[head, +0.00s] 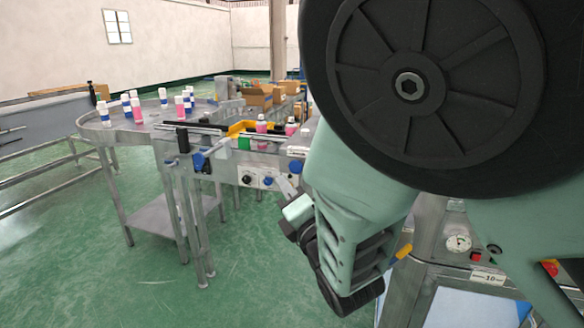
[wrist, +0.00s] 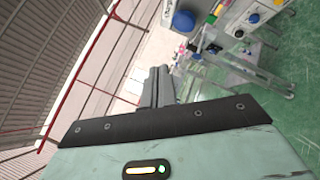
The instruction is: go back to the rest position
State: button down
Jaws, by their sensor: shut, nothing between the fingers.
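My gripper (wrist: 158,72) shows in the wrist view, with its two dark fingers side by side and touching. It is shut with nothing between the fingers. It is up in free air, with the wall and the equipment well beyond it. In the head view my pale green arm, with a large black round joint cover, fills the right side. The arm is bent, and I cannot make out the fingertips there.
Open cardboard boxes (head: 258,96) stand behind. A metal machine with a gauge (head: 458,243) is at lower right, close to my arm. Green floor (head: 110,270) is clear at lower left.

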jog(key=shift+s, duration=0.15)
dwell(0.3)
jog(key=s+d+f+m+g+h, duration=0.3)
jog(key=s+f+m+g, duration=0.3)
jog(key=f+m+g, duration=0.45)
jog(key=s+d+r+m+g+h, duration=0.2)
jog(key=s+d+m+g, duration=0.2)
jog(key=s, duration=0.7)
jog(key=s+d+r+m+g+h, duration=0.2)
jog(key=s+d+m+g, duration=0.2)
jog(key=s, duration=0.7)
jog(key=d+m, duration=0.2)
jog(key=m, duration=0.1)
jog(key=shift+s+d+h, duration=0.15)
jog(key=shift+h, duration=0.25)
